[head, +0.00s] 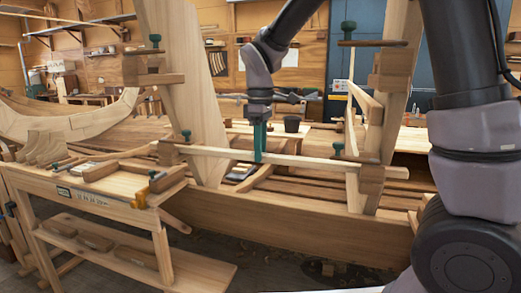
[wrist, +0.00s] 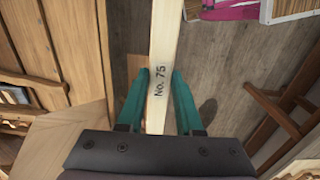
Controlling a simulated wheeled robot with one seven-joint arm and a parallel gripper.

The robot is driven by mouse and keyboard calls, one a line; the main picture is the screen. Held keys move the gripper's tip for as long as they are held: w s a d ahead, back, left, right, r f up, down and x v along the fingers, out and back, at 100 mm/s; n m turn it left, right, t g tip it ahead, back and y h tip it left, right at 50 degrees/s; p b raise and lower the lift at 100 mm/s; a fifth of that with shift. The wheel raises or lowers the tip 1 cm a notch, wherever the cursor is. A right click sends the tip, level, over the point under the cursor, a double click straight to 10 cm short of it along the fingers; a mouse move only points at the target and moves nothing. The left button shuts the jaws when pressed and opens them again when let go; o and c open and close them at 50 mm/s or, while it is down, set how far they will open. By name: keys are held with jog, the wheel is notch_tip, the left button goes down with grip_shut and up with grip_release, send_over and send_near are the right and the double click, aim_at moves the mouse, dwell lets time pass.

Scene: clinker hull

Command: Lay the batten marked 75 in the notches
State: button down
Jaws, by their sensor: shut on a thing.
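The pale batten (head: 225,153) runs nearly level across the head view, between two upright frames of the hull. In the wrist view the batten (wrist: 162,40) shows the mark "No. 75". My gripper (head: 259,155) is shut on it near mid-length; its teal fingers (wrist: 160,95) stand on either side of the batten in the wrist view. The batten's left end is by a wooden block (head: 170,153) with a green-knobbed clamp, and its right end is by a similar block (head: 371,179). I cannot tell whether the ends sit in the notches or just above them.
A workbench (head: 110,190) with blocks and clamps stands at the left. The hull's planked side (head: 290,227) runs below the batten. Upright frames (head: 190,90) rise at both sides, with more clamps (head: 348,30) higher up. A dark cup (head: 292,123) stands behind.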

jog(key=c, duration=0.6)
grip_release()
jog(key=shift+f, duration=0.1)
notch_tip(320, 180, up, 12)
jog(key=shift+r, duration=0.15)
